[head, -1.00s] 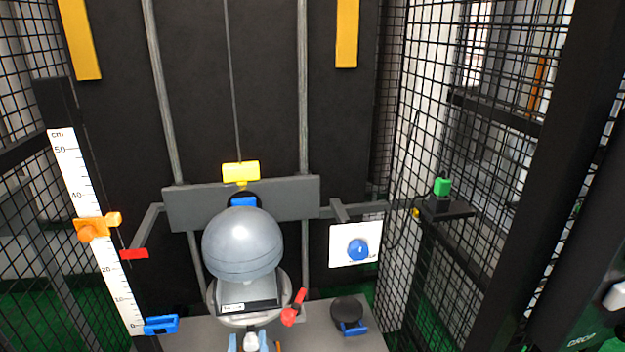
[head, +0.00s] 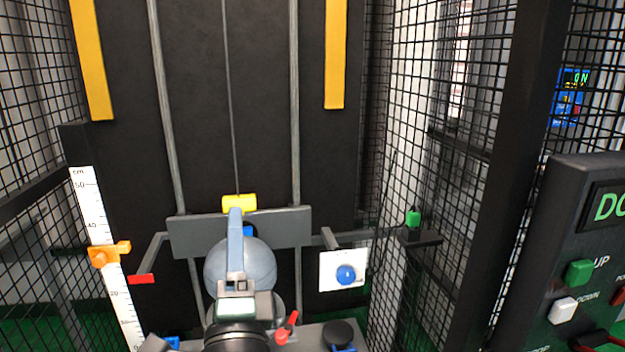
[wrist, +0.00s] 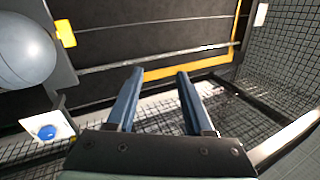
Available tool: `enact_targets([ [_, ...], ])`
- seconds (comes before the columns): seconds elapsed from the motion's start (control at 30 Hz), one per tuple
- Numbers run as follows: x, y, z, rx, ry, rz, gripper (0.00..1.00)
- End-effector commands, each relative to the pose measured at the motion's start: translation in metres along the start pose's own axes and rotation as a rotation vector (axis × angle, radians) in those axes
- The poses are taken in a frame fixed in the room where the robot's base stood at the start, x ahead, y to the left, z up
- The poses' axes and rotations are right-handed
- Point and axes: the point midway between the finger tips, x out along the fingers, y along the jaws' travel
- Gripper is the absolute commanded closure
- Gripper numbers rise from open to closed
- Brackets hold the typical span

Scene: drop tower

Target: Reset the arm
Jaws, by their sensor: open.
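My gripper (head: 235,212) rises from the bottom of the head view, in front of the grey dome-shaped headform (head: 262,268). In the wrist view my gripper (wrist: 158,74) has its two blue-grey fingers apart, with nothing between them. The headform (wrist: 22,50) shows at the left of the wrist view, clear of the fingers. In the head view the fingers overlap, so they look like one bar, and hide the middle of the headform.
A yellow block (head: 246,204) hangs on a cable above the grey crossbar (head: 290,226). A white plate (head: 329,272) with a blue knob (head: 346,274) is right of the headform. A control panel (head: 547,235) stands at right. Mesh walls (head: 405,130) flank the tower.

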Motion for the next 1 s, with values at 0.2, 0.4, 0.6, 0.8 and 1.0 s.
enact_targets([
  [0.2,0.006,-0.17,-0.017,-0.728,0.107,-0.178,0.48],
  [0.4,-0.023,-0.289,-0.02,-1.359,0.288,-0.257,0.48],
  [0.6,-0.049,-0.344,-0.017,-1.724,0.425,-0.263,0.48],
  [0.8,-0.055,-0.353,-0.016,-1.806,0.456,-0.257,0.48],
  [1.0,-0.055,-0.352,-0.016,-1.802,0.454,-0.257,0.48],
])
